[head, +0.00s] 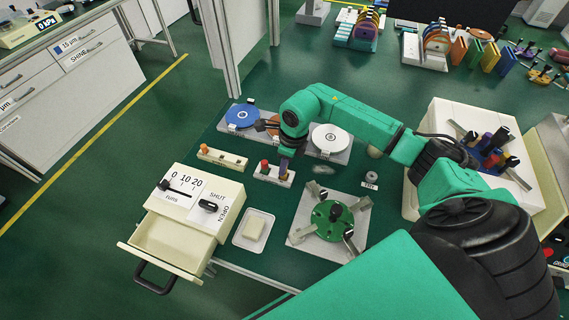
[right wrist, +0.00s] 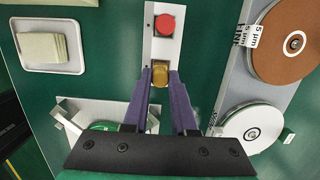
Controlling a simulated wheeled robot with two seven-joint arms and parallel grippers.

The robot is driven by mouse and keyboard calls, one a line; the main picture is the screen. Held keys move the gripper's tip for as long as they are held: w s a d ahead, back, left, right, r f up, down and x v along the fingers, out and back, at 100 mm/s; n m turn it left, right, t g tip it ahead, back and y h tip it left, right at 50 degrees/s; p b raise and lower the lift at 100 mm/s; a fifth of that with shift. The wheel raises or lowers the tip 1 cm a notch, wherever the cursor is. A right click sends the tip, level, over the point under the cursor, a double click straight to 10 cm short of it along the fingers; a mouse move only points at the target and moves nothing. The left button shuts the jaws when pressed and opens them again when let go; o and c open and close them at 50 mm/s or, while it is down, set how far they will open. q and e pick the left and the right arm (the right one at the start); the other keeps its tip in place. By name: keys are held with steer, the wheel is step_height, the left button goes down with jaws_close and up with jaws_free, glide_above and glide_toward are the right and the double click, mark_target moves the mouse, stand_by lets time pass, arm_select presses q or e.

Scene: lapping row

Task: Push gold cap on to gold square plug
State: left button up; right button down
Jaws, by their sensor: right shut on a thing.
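My right gripper (head: 285,166) reaches down to the right end of a short cream block (head: 272,176) with a red cap (head: 264,164) at its left end. In the right wrist view my right gripper's purple fingers (right wrist: 160,76) are shut on the gold cap (right wrist: 160,73), at the end of the block away from the red cap (right wrist: 165,25). The gold square plug cannot be made out; the cap and fingers hide that spot. I cannot tell how far the cap sits down on it. My left gripper is not in view.
A second cream block with an orange cap (head: 204,148) stands to the left. A rack of blue, brown and white discs (head: 329,138) lies behind. A soap-like block in a white dish (head: 254,226), an open drawer (head: 165,247) and a green-disc fixture (head: 329,217) are nearer.

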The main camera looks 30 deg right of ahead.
steer(key=shift+f, duration=0.25)
steer(key=c, duration=0.6)
jaws_free()
steer(key=shift+c, duration=0.2)
steer(key=shift+r, duration=0.1)
step_height(320, 180, up, 14)
steer(key=s+d+b, duration=0.1)
steer(key=b, duration=0.1)
steer(key=shift+s+d+r, duration=0.15)
steer(key=shift+s+d, duration=0.1)
steer(key=shift+s, duration=0.1)
steer(key=shift+r, duration=0.1)
